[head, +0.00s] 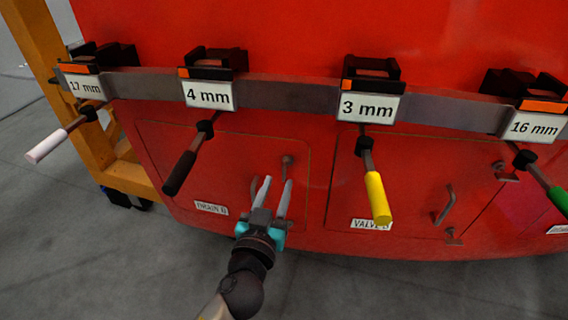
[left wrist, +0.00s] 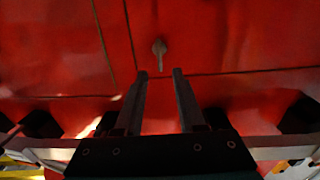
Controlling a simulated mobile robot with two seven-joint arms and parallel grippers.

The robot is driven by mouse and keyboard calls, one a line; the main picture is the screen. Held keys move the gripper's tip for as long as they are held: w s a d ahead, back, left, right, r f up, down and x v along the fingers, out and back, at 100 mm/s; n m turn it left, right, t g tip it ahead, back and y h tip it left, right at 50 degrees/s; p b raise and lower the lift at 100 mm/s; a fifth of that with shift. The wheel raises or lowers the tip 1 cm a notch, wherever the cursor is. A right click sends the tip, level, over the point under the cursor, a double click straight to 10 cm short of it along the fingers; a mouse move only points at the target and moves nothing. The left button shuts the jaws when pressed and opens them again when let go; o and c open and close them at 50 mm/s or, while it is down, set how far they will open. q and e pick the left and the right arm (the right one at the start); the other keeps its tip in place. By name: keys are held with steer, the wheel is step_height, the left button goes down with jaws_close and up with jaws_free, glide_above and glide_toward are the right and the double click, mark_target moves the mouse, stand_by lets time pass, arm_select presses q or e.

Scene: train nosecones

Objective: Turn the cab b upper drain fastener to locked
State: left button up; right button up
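The drain fastener (head: 287,160) is a small grey knob with a short lever on the upper right part of the red panel labelled DRAIN B (head: 211,208). It also shows in the left wrist view (left wrist: 158,52), with its narrow lever pointing toward the bottom of that picture. My left gripper (head: 277,182) is open and empty, its fingers pointing at the panel just below the fastener. In the left wrist view the fingertips (left wrist: 157,74) are spread on either side of the fastener's line, and the fastener appears beyond them, apart. My right gripper is out of view.
A grey rail (head: 285,93) crosses above the panel. Tools hang from it: white-handled (head: 47,146), black-handled (head: 180,172), yellow-handled (head: 377,197) and green-handled (head: 559,200). The black and yellow handles flank my arm. An orange post (head: 62,85) stands at left.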

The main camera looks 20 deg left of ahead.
mark_target(283, 170)
arm_select(q)
steer(key=shift+w+a, duration=0.15)
steer(key=shift+w, duration=3.25)
jaws_close()
